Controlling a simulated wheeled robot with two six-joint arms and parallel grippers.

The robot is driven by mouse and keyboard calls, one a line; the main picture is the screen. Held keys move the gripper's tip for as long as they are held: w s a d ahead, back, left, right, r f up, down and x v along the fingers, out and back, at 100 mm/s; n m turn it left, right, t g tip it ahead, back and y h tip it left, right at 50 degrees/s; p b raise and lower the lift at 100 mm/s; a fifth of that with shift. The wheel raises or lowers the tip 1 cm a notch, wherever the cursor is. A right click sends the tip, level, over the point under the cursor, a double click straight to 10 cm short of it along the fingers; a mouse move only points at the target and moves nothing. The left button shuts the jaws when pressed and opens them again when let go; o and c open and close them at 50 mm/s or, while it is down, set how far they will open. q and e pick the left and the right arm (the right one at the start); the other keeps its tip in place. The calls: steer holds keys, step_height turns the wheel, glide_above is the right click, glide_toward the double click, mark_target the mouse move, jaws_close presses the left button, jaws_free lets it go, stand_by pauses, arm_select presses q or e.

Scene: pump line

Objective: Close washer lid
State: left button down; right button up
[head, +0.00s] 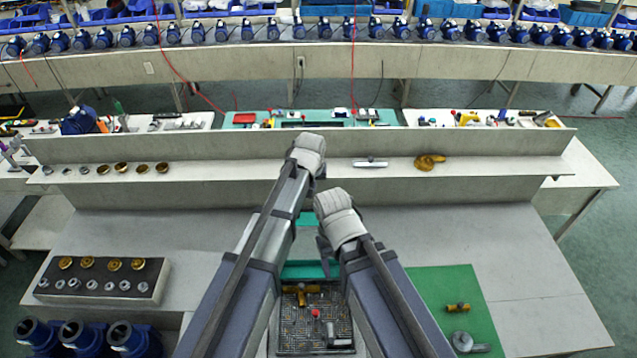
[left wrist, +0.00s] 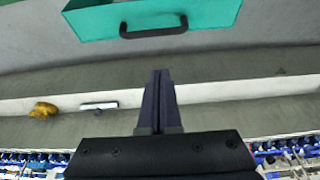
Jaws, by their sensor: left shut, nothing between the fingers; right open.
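The washer shows between my arms in the head view, with a teal rim (head: 308,269) and a dark basket (head: 287,335) open to view, with parts lying in it. More teal, likely the raised lid (head: 308,218), shows behind, mostly hidden by my arms. In the left wrist view the teal lid (left wrist: 215,14) and its black handle (left wrist: 153,31) are at the top. My left gripper (left wrist: 161,75) is shut and empty, its tips apart from the handle in the picture. My right gripper (head: 323,245) is open near the washer, its fingers partly hidden.
A ledge (head: 230,172) with brass parts and a grey bar (head: 370,163) runs behind the washer. A dark parts block (head: 103,292) and blue pump housings (head: 80,336) stand at left. A green mat (head: 455,288) with fittings lies at right. The far-right bench is clear.

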arm_select(q)
steer(key=b, duration=0.8)
glide_above(312, 214)
step_height(312, 214, down, 8)
steer(key=shift+r, duration=0.2)
stand_by(0.4)
